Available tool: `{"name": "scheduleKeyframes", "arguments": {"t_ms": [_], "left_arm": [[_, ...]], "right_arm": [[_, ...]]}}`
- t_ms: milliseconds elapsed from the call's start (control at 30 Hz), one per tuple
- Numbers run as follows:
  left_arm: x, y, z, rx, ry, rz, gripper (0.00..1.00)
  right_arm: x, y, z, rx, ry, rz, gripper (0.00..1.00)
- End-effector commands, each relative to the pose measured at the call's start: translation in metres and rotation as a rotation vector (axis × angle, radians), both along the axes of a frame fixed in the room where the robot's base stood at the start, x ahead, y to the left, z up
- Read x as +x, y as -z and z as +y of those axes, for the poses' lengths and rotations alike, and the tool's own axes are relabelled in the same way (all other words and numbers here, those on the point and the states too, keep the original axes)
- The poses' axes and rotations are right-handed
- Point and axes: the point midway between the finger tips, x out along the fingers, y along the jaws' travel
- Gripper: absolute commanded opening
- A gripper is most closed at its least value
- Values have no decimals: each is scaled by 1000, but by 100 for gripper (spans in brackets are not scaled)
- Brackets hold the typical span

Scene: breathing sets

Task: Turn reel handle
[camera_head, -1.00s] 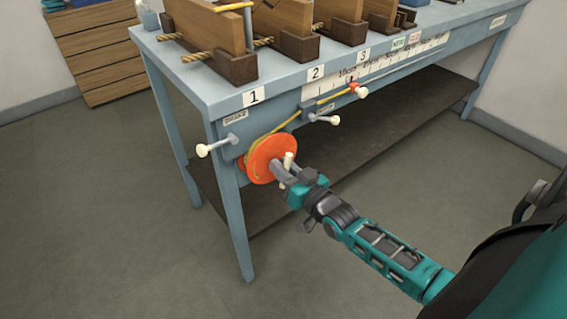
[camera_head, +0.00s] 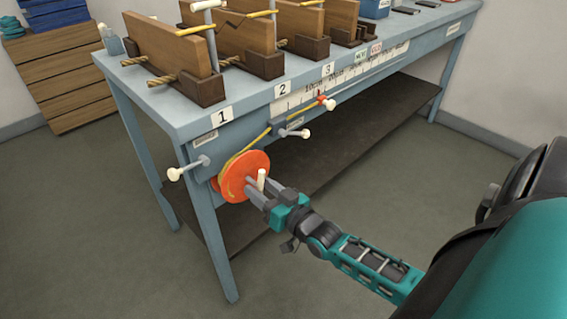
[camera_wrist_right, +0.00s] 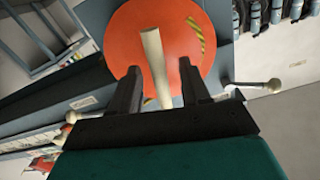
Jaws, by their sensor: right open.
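The orange reel (camera_head: 238,181) is mounted on the front of the blue-grey workbench near its left end, with a yellow rope running up from it. Its cream handle (camera_head: 261,179) sticks out from the disc's face. In the right wrist view, the reel (camera_wrist_right: 120,38) fills the upper middle and the handle (camera_wrist_right: 154,62) lies between the fingers. My right gripper (camera_head: 254,187) is open, its fingers either side of the handle with gaps visible. In the wrist view, the gripper (camera_wrist_right: 158,78) shows both dark fingers in front of the disc. My left gripper is not in view.
A brake lever (camera_head: 188,168) with a pale knob projects left of the reel. Another knobbed lever (camera_head: 294,132) projects to its upper right. Wooden boards with ropes stand on the bench (camera_head: 185,116). A bench leg (camera_head: 208,236) stands below the reel; the floor in front is clear.

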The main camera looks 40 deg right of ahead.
Motion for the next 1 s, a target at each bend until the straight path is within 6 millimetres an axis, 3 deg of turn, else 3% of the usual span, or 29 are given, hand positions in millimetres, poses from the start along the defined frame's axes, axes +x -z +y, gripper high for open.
{"name": "scheduleKeyframes", "arguments": {"t_ms": [300,500,700,1000], "left_arm": [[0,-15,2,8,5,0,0],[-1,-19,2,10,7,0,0],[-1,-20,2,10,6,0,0],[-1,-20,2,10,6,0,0]], "right_arm": [[-66,-1,-5,-1,0,5,46],[-97,-1,-8,0,0,3,46],[-110,0,-9,0,1,1,46],[-111,0,-9,-1,0,1,48]]}}
